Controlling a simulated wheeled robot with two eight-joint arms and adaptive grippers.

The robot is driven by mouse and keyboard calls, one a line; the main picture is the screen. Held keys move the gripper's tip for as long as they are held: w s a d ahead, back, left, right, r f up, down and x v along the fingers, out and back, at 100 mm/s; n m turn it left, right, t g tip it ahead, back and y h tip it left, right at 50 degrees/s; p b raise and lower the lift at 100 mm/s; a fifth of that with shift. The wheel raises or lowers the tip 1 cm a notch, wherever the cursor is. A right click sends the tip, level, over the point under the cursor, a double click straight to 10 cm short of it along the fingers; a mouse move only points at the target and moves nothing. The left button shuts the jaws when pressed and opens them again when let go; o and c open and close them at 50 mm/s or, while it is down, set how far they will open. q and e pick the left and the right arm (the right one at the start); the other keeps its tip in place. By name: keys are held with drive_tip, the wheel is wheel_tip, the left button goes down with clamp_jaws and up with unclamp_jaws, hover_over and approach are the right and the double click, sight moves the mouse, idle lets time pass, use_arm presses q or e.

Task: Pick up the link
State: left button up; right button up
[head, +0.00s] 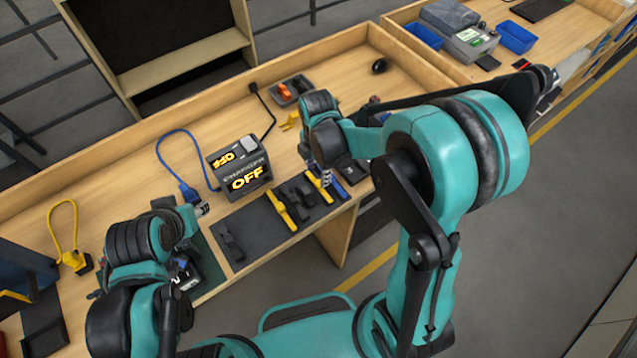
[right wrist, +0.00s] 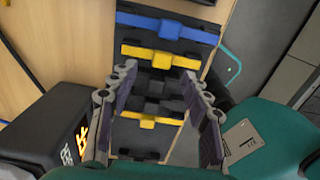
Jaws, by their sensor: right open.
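Several links lie in a row on a dark mat (head: 248,225) at the bench's front edge: a yellow link (head: 280,210), another yellow link (head: 313,182), a blue link (head: 338,188) and black ones (head: 232,243). The pictures do not show which one the task means. My right gripper (head: 326,177) is open above the mat's right part. In the right wrist view, its fingers (right wrist: 157,72) are spread, with a black link (right wrist: 155,82) and a yellow link (right wrist: 150,119) showing between them. The far yellow link (right wrist: 160,55) and blue link (right wrist: 165,27) lie beyond the fingertips. My left gripper (head: 201,210) is small and partly hidden by its arm.
A charger box (head: 240,165) reading OFF stands behind the mat, with a blue cable (head: 165,140) beside it. A grey tray (head: 291,90) and a black mouse (head: 380,66) are farther back. A yellow cable (head: 60,215) lies at the left.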

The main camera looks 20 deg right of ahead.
sight(319, 183)
drive_tip(key=f, duration=0.5)
drive_tip(key=shift+d+b, duration=0.2)
drive_tip(key=shift+b, duration=0.2)
drive_tip(key=shift+s, duration=0.1)
drive_tip(key=c, duration=1.1)
drive_tip(key=shift+r, duration=0.2)
